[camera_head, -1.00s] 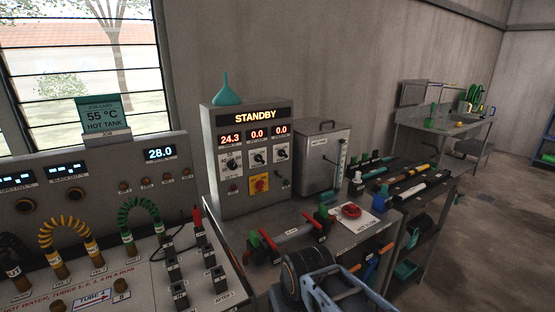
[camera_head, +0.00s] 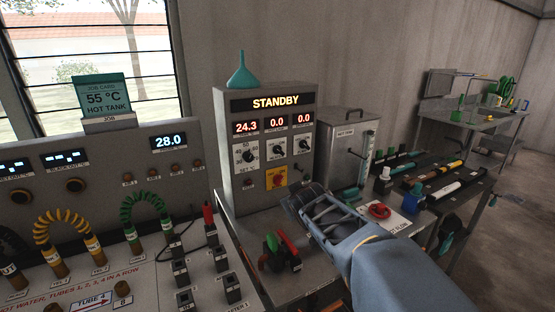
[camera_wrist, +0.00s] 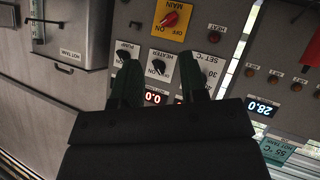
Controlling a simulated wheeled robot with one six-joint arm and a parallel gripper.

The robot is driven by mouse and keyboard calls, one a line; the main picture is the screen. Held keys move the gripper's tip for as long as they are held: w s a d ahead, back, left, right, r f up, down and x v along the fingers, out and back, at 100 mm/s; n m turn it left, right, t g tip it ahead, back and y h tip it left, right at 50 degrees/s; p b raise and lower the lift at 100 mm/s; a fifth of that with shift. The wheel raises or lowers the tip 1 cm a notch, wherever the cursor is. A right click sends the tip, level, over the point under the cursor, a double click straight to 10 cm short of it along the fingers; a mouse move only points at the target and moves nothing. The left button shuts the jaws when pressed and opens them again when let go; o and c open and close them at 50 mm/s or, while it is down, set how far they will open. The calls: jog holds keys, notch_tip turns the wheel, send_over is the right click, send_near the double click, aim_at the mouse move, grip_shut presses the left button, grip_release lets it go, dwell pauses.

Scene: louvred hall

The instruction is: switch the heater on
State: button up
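The control box (camera_head: 225,140) reads STANDBY, with 24.3, 0.0 and 0.0 on red displays. Below them are the set °C knob (camera_head: 249,153), the heater knob (camera_head: 276,150) and the pump knob (camera_head: 303,146). A red main switch (camera_head: 278,177) sits on a yellow plate underneath. My gripper (camera_head: 292,200) is in front of the box's lower right. In the upside-down wrist view, my gripper (camera_wrist: 160,78) is open and empty, and the heater knob (camera_wrist: 158,66) shows between its fingers, apart from them. The set °C knob is partly hidden by a finger.
A hot tank (camera_head: 335,160) stands right of the box. A red valve wheel (camera_head: 379,211) and red and green handles (camera_head: 280,248) are on the bench. Coiled hoses (camera_head: 140,212) and a job card reading 55 °C hot tank (camera_head: 103,97) are left.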

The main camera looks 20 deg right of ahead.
aim_at(281, 152)
jog(key=w+d+r+n+t+y, duration=0.1)
jog(key=w+n+t+y, duration=0.1)
jog(key=w, duration=0.5)
jog(key=w+d+r+n+t+y+b, duration=0.1)
jog(key=w+n+t+y, duration=0.1)
jog(key=w, duration=0.5)
jog(key=w+d+r+n+t+y+b, duration=0.1)
jog(key=w+d+n+t+y, duration=0.1)
jog(key=w+n, duration=0.2)
jog(key=shift+w+r+n, duration=0.15)
jog(key=shift+w+r, duration=0.05)
jog(key=shift+w, duration=0.6)
jog(key=shift+w+r+n, duration=0.15)
jog(key=shift+w+r, duration=0.05)
jog(key=shift+w, duration=0.55)
jog(key=shift+r+t, duration=0.1)
jog(key=shift+t, duration=0.2)
grip_shut()
